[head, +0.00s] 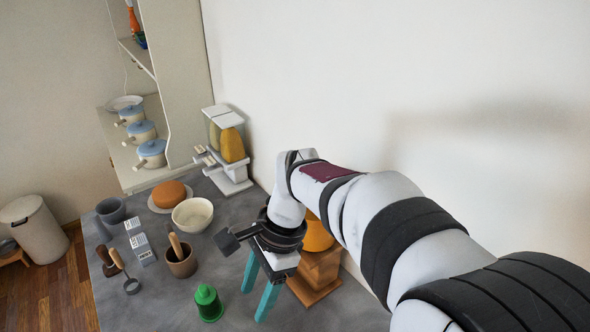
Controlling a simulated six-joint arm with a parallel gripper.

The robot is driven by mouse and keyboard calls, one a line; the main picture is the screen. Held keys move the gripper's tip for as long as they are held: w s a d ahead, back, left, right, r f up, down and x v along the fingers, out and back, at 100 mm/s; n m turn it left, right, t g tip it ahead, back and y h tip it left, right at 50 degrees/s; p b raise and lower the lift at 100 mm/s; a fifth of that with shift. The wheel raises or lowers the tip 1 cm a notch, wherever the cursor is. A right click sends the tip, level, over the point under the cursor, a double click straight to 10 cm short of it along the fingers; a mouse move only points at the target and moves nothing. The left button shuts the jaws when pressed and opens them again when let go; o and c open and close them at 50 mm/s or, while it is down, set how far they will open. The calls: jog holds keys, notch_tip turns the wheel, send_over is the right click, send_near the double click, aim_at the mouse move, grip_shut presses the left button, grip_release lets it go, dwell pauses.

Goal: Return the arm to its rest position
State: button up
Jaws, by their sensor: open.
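My gripper (260,289) is at the end of my arm (390,215), over the right part of the grey counter (172,309). Its two teal fingers point down and stand apart, with nothing seen between them. A green cylindrical object with a knob on top (208,303) stands to the left of the fingers, apart from them. A wooden stand with an orange top (318,268) is behind and right of the gripper, partly hidden by my arm. I cannot tell the exact height of the fingertips above the counter.
A brown cup with a wooden utensil (181,263), a cream bowl (193,215), an orange round item on a plate (169,193) and small labelled boxes (142,248) stand left. A dispenser (228,145) stands at the back by the white wall. Shelves hold blue-lidded pots (151,152).

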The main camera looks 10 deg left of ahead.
jog(key=s+d+f+n+t+h, duration=0.1)
jog(key=s+d+n, duration=0.3)
jog(key=s+d, duration=1.1)
jog(key=shift+s+d+n+t, duration=0.25)
jog(key=shift+d+n+t, duration=0.25)
jog(key=shift+d, duration=0.75)
